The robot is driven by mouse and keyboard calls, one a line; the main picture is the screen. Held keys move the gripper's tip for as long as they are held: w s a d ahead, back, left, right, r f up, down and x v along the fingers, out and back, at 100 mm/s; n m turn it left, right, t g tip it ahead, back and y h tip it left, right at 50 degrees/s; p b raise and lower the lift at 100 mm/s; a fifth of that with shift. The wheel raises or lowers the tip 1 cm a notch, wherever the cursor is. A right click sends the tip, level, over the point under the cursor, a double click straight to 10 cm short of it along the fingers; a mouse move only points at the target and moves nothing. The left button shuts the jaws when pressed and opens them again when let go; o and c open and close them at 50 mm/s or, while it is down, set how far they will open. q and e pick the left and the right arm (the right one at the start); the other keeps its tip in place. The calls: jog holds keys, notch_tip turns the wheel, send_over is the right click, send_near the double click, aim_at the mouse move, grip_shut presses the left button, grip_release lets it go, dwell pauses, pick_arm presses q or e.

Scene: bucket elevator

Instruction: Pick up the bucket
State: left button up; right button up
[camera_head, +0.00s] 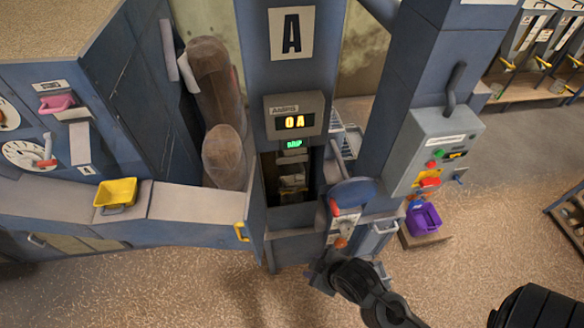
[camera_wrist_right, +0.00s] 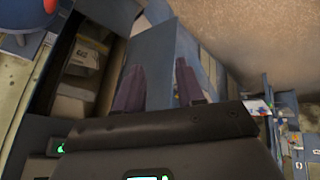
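A purple bucket (camera_head: 424,218) stands on a small wooden platform to the right of the elevator in the head view. A yellow bucket-like tray (camera_head: 116,194) sits on the blue counter at the left. My right gripper (camera_head: 322,272) is low in front of the elevator, left of and nearer than the purple bucket, and apart from it. In the right wrist view the gripper's two dark fingers (camera_wrist_right: 159,85) are spread with nothing held between them, in front of a blue box-shaped surface. No bucket is recognisable there. My left gripper is out of view.
The elevator column (camera_head: 290,60) has an open dark shaft (camera_head: 290,180) under a lit display. A grey control box (camera_head: 435,150) with buttons is on the post at right. Brown sacks (camera_head: 224,157) stand left of the column. Speckled floor at lower right is mostly free.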

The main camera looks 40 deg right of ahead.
jog(key=w+d+f+n+t+h+b, duration=0.25)
jog(key=w+d+f, duration=0.2)
jog(key=f, duration=0.35)
jog(key=n+t+h+b, duration=0.4)
jog(key=t+h+b, duration=0.3)
jog(key=b, duration=1)
send_over(299, 183)
jog(key=a+v, duration=0.1)
jog(key=v, duration=0.3)
jog(key=shift+f, duration=3.9)
jog(key=shift+w+d+g+h, duration=0.3)
jog(key=shift+g+h, duration=0.05)
jog(key=shift+g, duration=0.1)
grip_shut()
